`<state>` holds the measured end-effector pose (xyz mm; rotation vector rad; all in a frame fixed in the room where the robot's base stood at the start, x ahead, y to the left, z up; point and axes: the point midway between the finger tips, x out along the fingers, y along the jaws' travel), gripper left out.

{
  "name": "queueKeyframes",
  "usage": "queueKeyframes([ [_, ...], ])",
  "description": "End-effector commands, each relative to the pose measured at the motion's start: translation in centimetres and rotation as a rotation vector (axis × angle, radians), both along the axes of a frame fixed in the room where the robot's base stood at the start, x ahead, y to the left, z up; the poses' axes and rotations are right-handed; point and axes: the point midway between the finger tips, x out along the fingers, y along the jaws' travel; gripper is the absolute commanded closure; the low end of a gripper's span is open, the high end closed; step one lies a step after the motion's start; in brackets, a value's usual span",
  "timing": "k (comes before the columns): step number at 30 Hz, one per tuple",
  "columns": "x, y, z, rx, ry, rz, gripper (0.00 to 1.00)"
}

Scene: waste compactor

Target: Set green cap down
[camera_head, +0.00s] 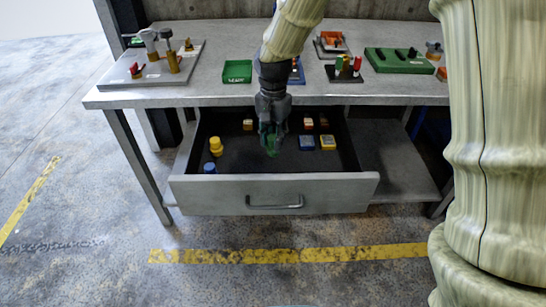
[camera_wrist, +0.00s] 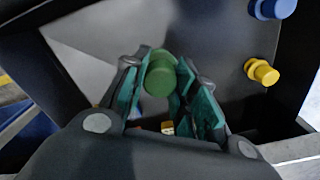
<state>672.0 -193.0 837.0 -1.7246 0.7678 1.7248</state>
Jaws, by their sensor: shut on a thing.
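The green cap (camera_wrist: 160,78) is held between the fingers of my gripper (camera_wrist: 160,92) in the wrist view. In the head view my gripper (camera_head: 270,138) points down inside the open drawer (camera_head: 232,195), around the middle of it. The cap is mostly hidden by the fingers there; only a bit of green shows. I cannot tell whether the cap touches the drawer floor.
A yellow cap (camera_head: 215,146) and a blue cap (camera_head: 209,168) stand at the drawer's left. Several small blocks, including a blue one (camera_head: 306,143) and a yellow one (camera_head: 327,142), lie to the right. A green tray (camera_head: 237,72) is on the tabletop (camera_head: 215,92). The drawer's front middle is clear.

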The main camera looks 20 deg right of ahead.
Motion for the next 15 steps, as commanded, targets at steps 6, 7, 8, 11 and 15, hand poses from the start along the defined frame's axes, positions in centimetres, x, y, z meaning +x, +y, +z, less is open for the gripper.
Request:
queueKeyframes([
  [6, -0.1, 0.0, -3.7, 0.0, 0.004, 0.001, 0.97],
  [7, -0.1, 0.0, -4.1, 0.001, 0.003, 0.002, 0.97],
  [8, -0.1, 0.0, -4.5, 0.0, 0.003, 0.002, 0.97],
  [11, -0.1, 0.0, -5.1, 0.0, 0.001, 0.001, 0.97],
  [15, -0.1, 0.0, -6.3, 0.0, 0.003, 0.002, 0.97],
])
